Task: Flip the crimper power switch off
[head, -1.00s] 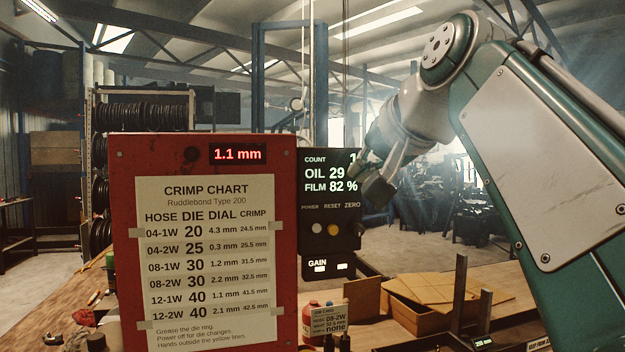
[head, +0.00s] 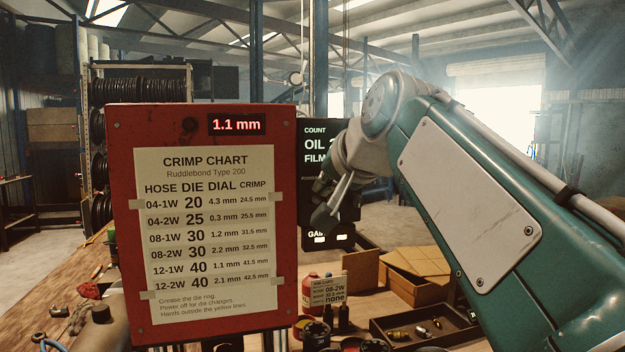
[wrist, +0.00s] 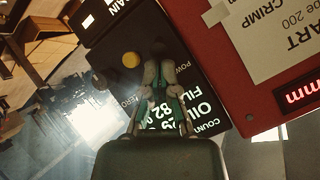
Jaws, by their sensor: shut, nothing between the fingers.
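The red crimper (head: 122,240) carries a crimp chart and a lit 1.1 mm display. Beside it is a black control box (head: 313,128) with a lit readout; it shows rotated in the wrist view (wrist: 112,62). My gripper (head: 322,217) is in front of the box's lower part and covers its row of controls in the head view. In the wrist view my gripper (wrist: 157,66) is shut and empty, its fingertips over the panel next to the POWER label (wrist: 183,68). The fingers hide the power switch, so its position and any contact cannot be told.
The yellow reset button (wrist: 131,60) is close beside the fingertips, with the dark zero knob (wrist: 98,80) beyond it. Below the box, the bench holds a cardboard box (head: 415,275), a job card (head: 328,290) and a tray of fittings (head: 425,330).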

